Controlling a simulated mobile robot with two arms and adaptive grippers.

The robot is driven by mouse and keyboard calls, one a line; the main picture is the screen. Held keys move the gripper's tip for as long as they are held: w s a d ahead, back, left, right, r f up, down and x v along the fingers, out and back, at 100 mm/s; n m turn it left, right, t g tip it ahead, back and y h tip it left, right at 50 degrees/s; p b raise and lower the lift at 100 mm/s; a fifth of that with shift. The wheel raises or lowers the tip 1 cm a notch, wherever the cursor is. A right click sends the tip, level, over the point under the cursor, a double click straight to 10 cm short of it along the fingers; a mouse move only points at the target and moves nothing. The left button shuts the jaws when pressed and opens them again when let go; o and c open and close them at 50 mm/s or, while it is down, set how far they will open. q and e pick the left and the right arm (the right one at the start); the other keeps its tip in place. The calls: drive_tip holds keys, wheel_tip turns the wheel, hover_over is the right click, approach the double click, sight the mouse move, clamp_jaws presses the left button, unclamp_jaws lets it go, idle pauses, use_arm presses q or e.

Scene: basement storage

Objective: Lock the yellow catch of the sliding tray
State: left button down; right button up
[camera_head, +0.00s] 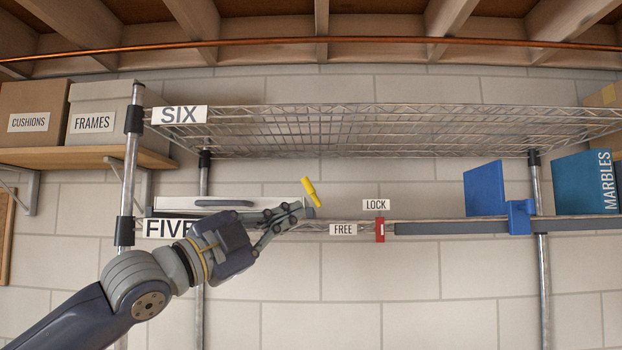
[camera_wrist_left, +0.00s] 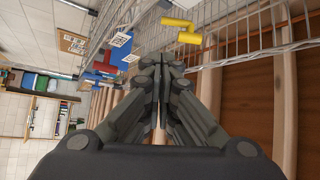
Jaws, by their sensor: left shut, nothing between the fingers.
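The yellow catch (camera_head: 310,190) is a short bar that stands tilted at the right end of the sliding tray (camera_head: 175,206), on shelf FIVE. It also shows in the left wrist view (camera_wrist_left: 182,30), beyond my fingertips. My left gripper (camera_head: 299,211) is shut and empty, in front of the tray's right end and just below the catch in the head view. Whether it touches the catch or tray I cannot tell. The gripper also shows shut in the left wrist view (camera_wrist_left: 160,62). It hides part of the tray's front. My right gripper is not in view.
A FREE label (camera_head: 343,230) and a LOCK label (camera_head: 376,204) are near a red marker (camera_head: 380,231) on the shelf edge. A blue panel (camera_head: 484,190), a blue clip (camera_head: 519,217) and a MARBLES box (camera_head: 577,183) stand farther right. Wire shelf SIX (camera_head: 300,128) hangs above.

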use_arm(q)
drive_tip(key=shift+m+h, duration=0.7)
drive_tip(key=shift+m, duration=0.1)
drive_tip(key=s+r, duration=0.1)
drive_tip(key=r, duration=0.1)
drive_tip(key=s+r, duration=0.2)
drive_tip(key=shift+s+r, duration=0.15)
drive_tip(key=shift+s, duration=0.1)
drive_tip(key=shift+w, duration=0.1)
